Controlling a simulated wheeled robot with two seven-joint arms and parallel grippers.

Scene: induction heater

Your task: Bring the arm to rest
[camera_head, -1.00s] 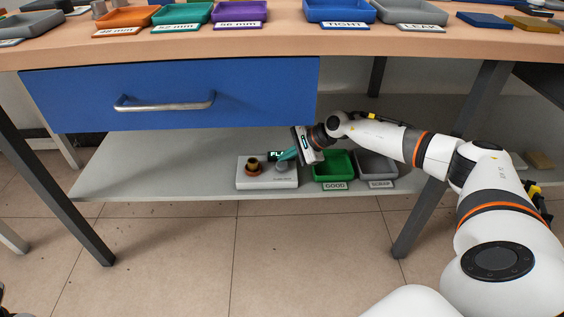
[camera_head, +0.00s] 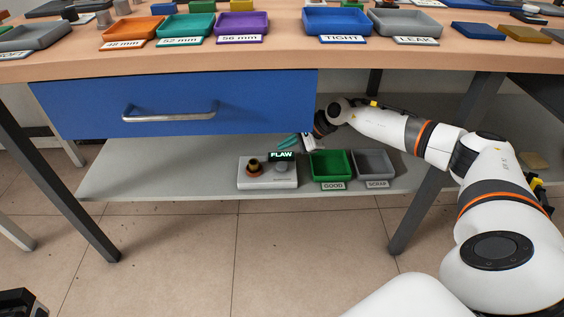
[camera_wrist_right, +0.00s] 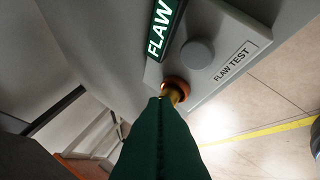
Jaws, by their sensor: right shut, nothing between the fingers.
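My right arm reaches in from the right under the tabletop. My right gripper (camera_head: 288,141), with teal fingers, is above and behind the flaw tester (camera_head: 268,182), close under the right end of the blue drawer. The fingers are shut and empty; they also show in the right wrist view (camera_wrist_right: 162,103). The tester's display (camera_head: 282,156) reads FLAW, and a round grey button (camera_wrist_right: 197,53) is beside it. A brass piece with a copper-coloured ring (camera_head: 254,167) stands on the tester's left side. A dark part at the bottom left corner may be my left gripper (camera_head: 22,302); its fingers cannot be made out.
The green GOOD tray (camera_head: 331,179) and the grey SCRAP tray (camera_head: 376,179) stand right of the tester on the lower shelf (camera_head: 150,182). The blue drawer (camera_head: 250,98) is close above. The table leg (camera_head: 420,205) stands near my right forearm. The shelf's left part is clear.

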